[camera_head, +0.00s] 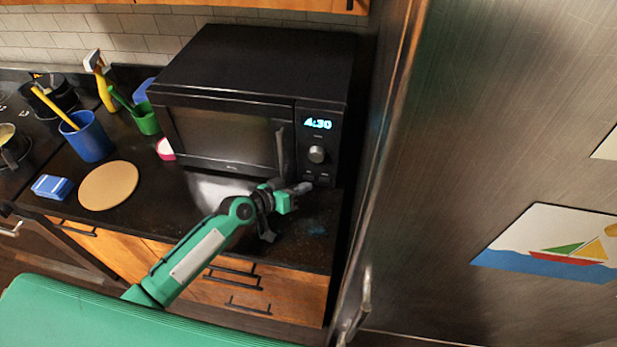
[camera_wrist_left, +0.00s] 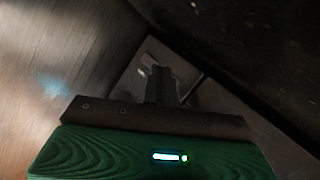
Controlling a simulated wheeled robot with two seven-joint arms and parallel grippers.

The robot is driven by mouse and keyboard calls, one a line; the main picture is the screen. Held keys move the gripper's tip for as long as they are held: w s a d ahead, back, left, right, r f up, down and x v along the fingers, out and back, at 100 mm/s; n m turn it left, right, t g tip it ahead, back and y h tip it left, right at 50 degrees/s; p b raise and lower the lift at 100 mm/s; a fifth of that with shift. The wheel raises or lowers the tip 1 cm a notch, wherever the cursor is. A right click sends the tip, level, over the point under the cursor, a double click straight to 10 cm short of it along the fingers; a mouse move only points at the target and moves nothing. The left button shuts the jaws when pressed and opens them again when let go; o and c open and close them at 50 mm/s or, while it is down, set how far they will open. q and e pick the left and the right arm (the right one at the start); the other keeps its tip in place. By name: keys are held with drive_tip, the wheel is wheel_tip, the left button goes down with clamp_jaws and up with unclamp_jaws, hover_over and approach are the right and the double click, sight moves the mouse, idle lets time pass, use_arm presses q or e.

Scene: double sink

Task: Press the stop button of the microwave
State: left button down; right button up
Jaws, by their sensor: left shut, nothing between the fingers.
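The black microwave (camera_head: 250,65) stands on the dark counter, its door closed and its display (camera_head: 317,124) reading 4:30. Below the display is a round knob (camera_head: 316,154), with small buttons (camera_head: 318,177) low on the panel, too small to read. My left gripper (camera_head: 304,187) is shut and empty, its tip at the bottom of the control panel, close to the low buttons. I cannot tell whether it touches them. In the left wrist view the shut fingers (camera_wrist_left: 160,85) point at a dark surface. My right gripper is not in view.
A steel fridge (camera_head: 500,130) stands close to the right of the microwave. On the counter at left are a blue cup (camera_head: 88,140), a round board (camera_head: 109,186), a blue sponge (camera_head: 52,187), a green cup (camera_head: 146,119) and a yellow spray bottle (camera_head: 102,85).

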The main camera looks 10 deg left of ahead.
use_arm(q)
drive_tip(key=shift+w, duration=0.15)
idle(0.8)
drive_tip(key=shift+w+b, duration=0.3)
drive_tip(key=shift+b, duration=0.05)
drive_tip(key=shift+w, duration=0.3)
idle(0.5)
idle(0.3)
drive_tip(key=shift+s, duration=0.75)
drive_tip(key=shift+s+r+p, duration=0.1)
drive_tip(key=shift+s+p, duration=0.4)
drive_tip(key=shift+s, duration=2)
